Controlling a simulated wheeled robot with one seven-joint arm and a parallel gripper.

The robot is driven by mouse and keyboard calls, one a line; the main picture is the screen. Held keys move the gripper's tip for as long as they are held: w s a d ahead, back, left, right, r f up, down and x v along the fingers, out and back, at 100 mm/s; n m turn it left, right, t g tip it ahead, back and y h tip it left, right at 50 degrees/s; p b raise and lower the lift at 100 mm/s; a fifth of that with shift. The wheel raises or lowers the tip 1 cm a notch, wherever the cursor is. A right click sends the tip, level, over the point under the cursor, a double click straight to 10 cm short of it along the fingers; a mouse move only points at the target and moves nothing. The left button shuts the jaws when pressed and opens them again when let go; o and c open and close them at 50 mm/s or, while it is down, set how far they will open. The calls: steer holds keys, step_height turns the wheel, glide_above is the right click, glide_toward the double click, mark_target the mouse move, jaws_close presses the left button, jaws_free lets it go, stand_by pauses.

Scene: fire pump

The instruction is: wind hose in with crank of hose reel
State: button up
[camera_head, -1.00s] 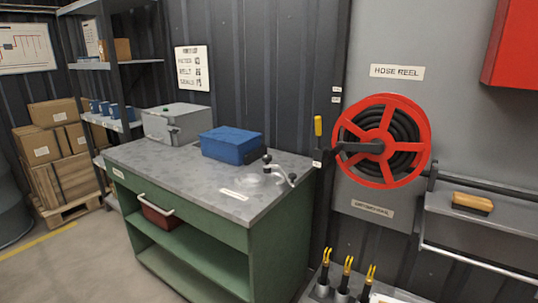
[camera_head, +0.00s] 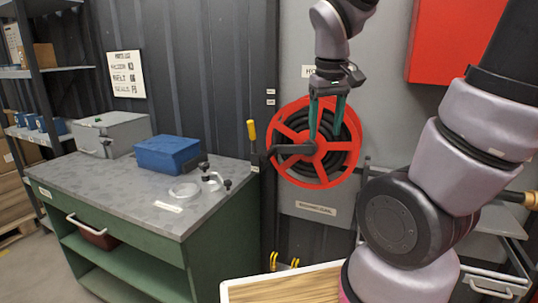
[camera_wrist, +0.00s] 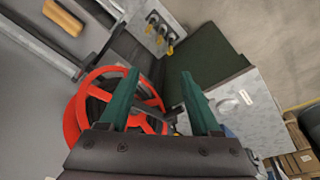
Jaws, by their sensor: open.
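The hose reel (camera_head: 318,181) is a red spoked wheel with black hose on a grey wall panel. Its dark crank arm (camera_head: 292,149) runs left from the hub to a yellow handle (camera_head: 251,130) that stands upright. My gripper (camera_head: 326,134) is open and empty, its teal fingers pointing down in front of the reel, to the right of the handle. In the wrist view, my gripper (camera_wrist: 160,72) has its fingers well apart, and the reel (camera_wrist: 71,128) lies behind and left of them. The yellow handle is not clearly seen there.
A green workbench (camera_head: 135,246) stands left of the reel, with a blue box (camera_head: 168,155) and a grey case (camera_head: 108,134) on top. A red cabinet (camera_head: 455,40) hangs at the upper right. A brush (camera_wrist: 62,17) lies on a shelf beside the reel.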

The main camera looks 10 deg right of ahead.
steer(key=w+d+f+n+g+h, duration=0.1)
steer(key=w+f+n+g+h, duration=0.1)
steer(key=w+f+n+h, duration=0.35)
steer(key=n+t+h, duration=0.4)
steer(key=n+t, duration=1)
steer(key=n, duration=0.7)
glide_toward(269, 154)
steer(key=w+f, duration=0.1)
steer(key=w, duration=0.1)
steer(key=x, duration=1.1)
steer(key=shift+s, duration=0.1)
jaws_close()
steer(key=shift+f, duration=0.1)
